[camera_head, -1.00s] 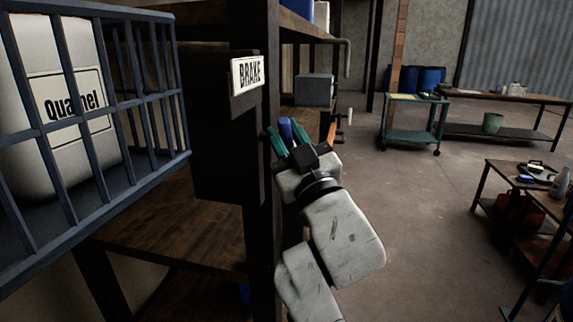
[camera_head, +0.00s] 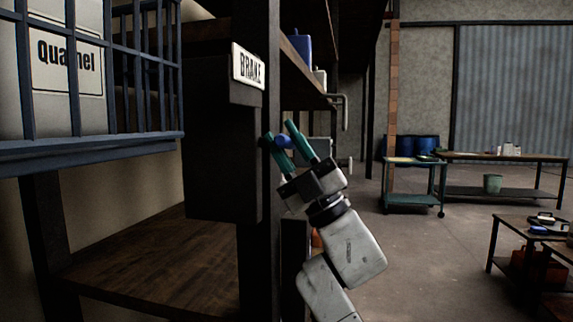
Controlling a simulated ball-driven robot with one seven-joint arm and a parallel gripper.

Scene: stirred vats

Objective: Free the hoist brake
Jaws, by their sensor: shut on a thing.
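A dark brake box (camera_head: 221,140) with a white sign reading BRAKE (camera_head: 248,66) is fixed to a dark upright post left of centre. My gripper (camera_head: 280,131), with two teal fingers, is at the right side of this post, below and right of the sign. Its fingers are shut on a blue handle (camera_head: 284,142), which lies across between them close to the post. The handle's link to the brake box is hidden. My arm reaches up to it from the lower right.
A blue barred cage (camera_head: 90,151) with a white container labelled Quamel (camera_head: 65,70) hangs at the left. A wooden shelf (camera_head: 165,262) lies below it. A teal cart (camera_head: 412,180) and a workbench (camera_head: 505,157) stand farther back. Open floor lies right of my arm.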

